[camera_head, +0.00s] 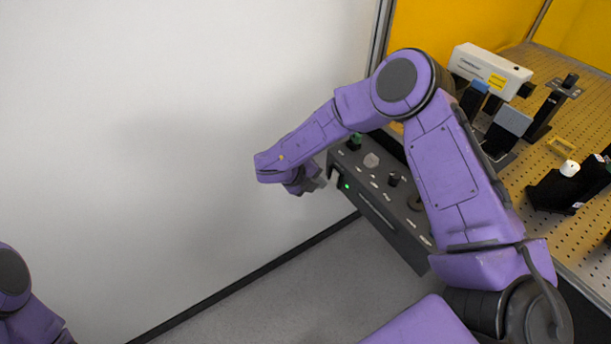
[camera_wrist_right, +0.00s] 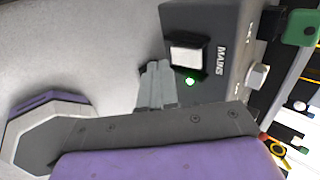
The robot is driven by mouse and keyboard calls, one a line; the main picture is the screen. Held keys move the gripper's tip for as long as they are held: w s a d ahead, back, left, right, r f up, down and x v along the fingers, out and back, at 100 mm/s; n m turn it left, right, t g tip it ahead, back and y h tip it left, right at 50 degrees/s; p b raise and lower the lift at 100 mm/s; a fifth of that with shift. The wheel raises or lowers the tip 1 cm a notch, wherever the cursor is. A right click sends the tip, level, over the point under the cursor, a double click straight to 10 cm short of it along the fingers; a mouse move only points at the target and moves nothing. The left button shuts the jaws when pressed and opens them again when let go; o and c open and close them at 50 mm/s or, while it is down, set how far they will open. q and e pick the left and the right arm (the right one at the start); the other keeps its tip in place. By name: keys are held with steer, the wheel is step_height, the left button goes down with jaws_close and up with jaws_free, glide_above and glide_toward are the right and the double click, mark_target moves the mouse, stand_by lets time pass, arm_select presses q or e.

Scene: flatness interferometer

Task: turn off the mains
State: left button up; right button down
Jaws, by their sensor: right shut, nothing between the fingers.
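The dark grey control box (camera_head: 412,232) hangs at the edge of the bench in the head view. In the right wrist view its end face (camera_wrist_right: 222,22) carries the word MAINS beside a white rocker switch (camera_wrist_right: 188,58) in a black frame. A green lamp (camera_wrist_right: 190,82) glows next to the switch; it also glows in the head view (camera_head: 346,186). My right gripper (camera_head: 322,181) is shut and empty at the box's left end. In the wrist view its fingertips (camera_wrist_right: 156,68) are just beside the switch frame; I cannot tell whether they touch. My left gripper is out of view.
A perforated optical bench (camera_head: 548,128) with a white laser housing (camera_head: 490,70) and black mounts is at the right, before yellow panels. Knobs, including a green one (camera_wrist_right: 299,27), stand on the box. A white wall (camera_head: 160,130) and clear floor (camera_head: 290,290) lie left and below.

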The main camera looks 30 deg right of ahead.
mark_target(335, 177)
steer(key=shift+d+p, duration=0.3)
steer(key=shift+d, duration=0.95)
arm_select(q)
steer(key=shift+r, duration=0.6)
arm_select(e)
steer(key=shift+w+f, duration=0.1)
steer(key=shift+f, duration=0.05)
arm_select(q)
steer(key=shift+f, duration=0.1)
